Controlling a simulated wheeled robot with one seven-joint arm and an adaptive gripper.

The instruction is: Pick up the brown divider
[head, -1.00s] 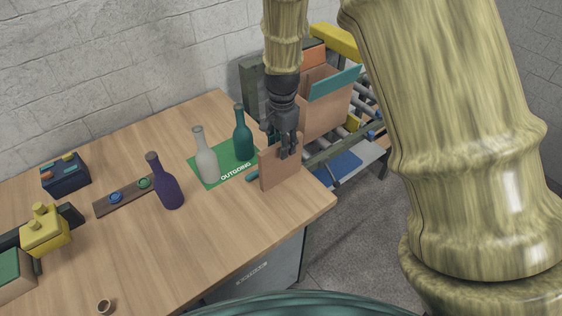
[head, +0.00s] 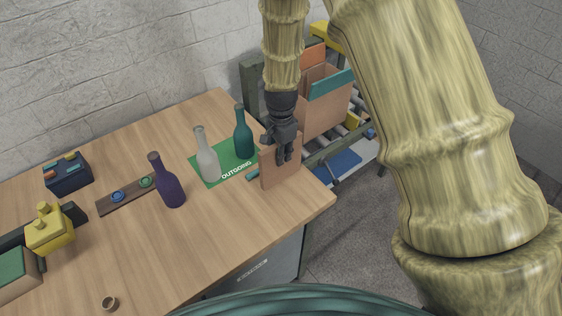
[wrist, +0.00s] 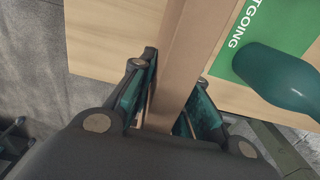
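The brown divider (head: 279,170) is a flat, upright panel near the table's right corner, beside the green mat. My gripper (head: 284,156) is over its top edge, pointing down, with its fingers hiding part of the panel. In the wrist view, the divider (wrist: 190,60) runs between my two fingers (wrist: 168,112), one on each side. The fingers look spread, with their teal inner pads showing. I cannot tell whether either pad touches the divider.
A teal bottle (head: 243,135) and a pale bottle (head: 207,160) stand on the green OUTGOING mat (head: 213,182). A purple bottle (head: 171,188) stands farther left. A cardboard box (head: 325,112) sits on rollers behind the divider. The table's front middle is clear.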

